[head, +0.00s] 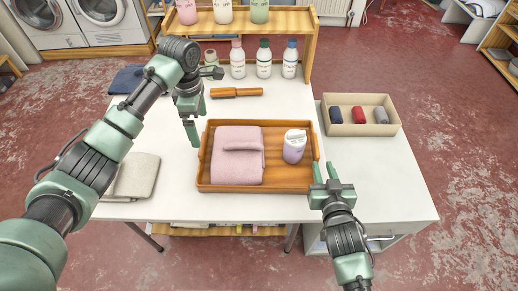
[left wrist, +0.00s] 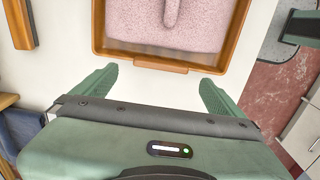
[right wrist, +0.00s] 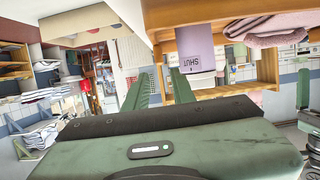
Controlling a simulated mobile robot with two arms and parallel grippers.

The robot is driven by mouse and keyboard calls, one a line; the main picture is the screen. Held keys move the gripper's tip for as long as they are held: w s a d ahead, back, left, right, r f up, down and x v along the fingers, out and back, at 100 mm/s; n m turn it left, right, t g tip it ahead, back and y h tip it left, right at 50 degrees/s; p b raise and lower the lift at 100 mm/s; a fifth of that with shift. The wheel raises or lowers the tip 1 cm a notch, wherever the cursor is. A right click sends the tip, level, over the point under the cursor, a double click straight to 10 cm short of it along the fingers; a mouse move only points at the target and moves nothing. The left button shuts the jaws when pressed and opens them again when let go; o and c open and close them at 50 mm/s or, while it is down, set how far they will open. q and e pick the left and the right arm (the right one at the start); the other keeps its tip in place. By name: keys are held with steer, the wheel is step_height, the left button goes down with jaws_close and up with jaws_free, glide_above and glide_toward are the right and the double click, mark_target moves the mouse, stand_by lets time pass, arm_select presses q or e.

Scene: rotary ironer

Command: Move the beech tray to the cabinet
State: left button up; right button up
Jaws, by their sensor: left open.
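The beech tray (head: 275,187) lies on the white table, holding a folded pink towel (head: 236,158) and a white and lilac jar (head: 294,148). My left gripper (head: 196,125) is open and empty just left of the tray. In the left wrist view its fingers (left wrist: 158,85) point toward the tray's end handle (left wrist: 160,63), apart from it. My right gripper (head: 324,170) is near the tray's right end. In the right wrist view its fingers (right wrist: 161,74) are narrowly apart with nothing seen between them. The white cabinet (head: 412,208) stands at the table's right side.
A beige box (head: 361,128) with three rolled cloths sits on the cabinet top; bare top lies in front of it. A wooden brush (head: 236,92), bottles (head: 264,58) and a wooden shelf (head: 313,50) stand behind the tray. A grey-beige cloth (head: 135,177) lies left.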

mark_target(203, 142)
arm_select(q)
steer(key=shift+s+r, duration=0.1)
steer(key=shift+s, duration=0.2)
arm_select(e)
steer(key=shift+s+r, duration=0.1)
steer(key=shift+s, duration=0.15)
arm_select(q)
step_height(203, 142, down, 8)
steer(key=shift+w+r, duration=0.1)
steer(key=shift+w, duration=0.05)
arm_select(e)
steer(key=x, duration=1.2)
steer(key=shift+w, duration=0.1)
arm_select(q)
steer(key=c, duration=0.7)
arm_select(e)
jaws_close()
arm_select(q)
steer(key=c, duration=1)
steer(key=shift+c, duration=0.2)
steer(key=shift+w, duration=0.1)
